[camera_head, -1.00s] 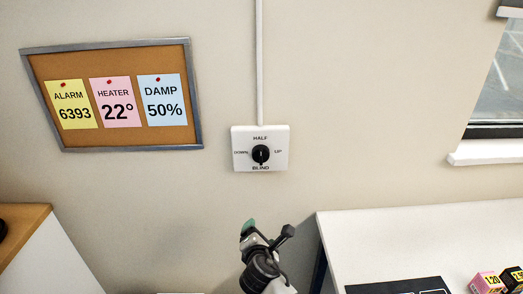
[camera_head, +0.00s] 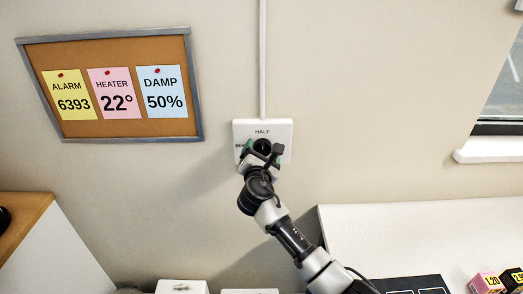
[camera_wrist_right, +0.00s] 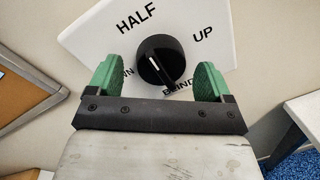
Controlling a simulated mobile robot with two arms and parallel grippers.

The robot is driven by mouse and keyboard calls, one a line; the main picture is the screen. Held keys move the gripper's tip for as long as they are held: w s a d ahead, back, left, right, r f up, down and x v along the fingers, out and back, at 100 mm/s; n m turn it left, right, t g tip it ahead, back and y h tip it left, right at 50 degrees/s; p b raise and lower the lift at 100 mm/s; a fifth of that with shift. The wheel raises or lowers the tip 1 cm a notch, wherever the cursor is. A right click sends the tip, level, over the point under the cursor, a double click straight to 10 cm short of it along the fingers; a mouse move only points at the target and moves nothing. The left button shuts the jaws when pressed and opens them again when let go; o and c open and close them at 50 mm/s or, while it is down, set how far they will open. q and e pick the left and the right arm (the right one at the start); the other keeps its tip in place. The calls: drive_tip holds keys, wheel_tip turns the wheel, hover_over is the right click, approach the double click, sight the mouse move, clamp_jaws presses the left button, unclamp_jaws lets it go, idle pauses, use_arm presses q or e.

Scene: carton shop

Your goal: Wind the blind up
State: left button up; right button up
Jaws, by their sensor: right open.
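The blind switch is a white wall plate (camera_head: 283,128) with a round black knob (camera_wrist_right: 160,60); the knob also shows in the head view (camera_head: 262,146). In the right wrist view I read HALF, UP and BLIND, with DOWN partly hidden by a finger. My right gripper (camera_head: 262,151) is in front of the plate. Its green fingers stand open on either side of the knob in the wrist view (camera_wrist_right: 159,78), with gaps on both sides. My left gripper is not in view.
A white conduit (camera_head: 262,60) runs up from the plate. A white table (camera_head: 420,235) stands at lower right, with a window sill (camera_head: 490,150) above. The wall around the switch is clear.

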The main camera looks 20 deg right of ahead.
drive_tip(key=shift+w+d, duration=0.25)
drive_tip(key=shift+w, duration=0.2)
drive_tip(key=c, duration=0.9)
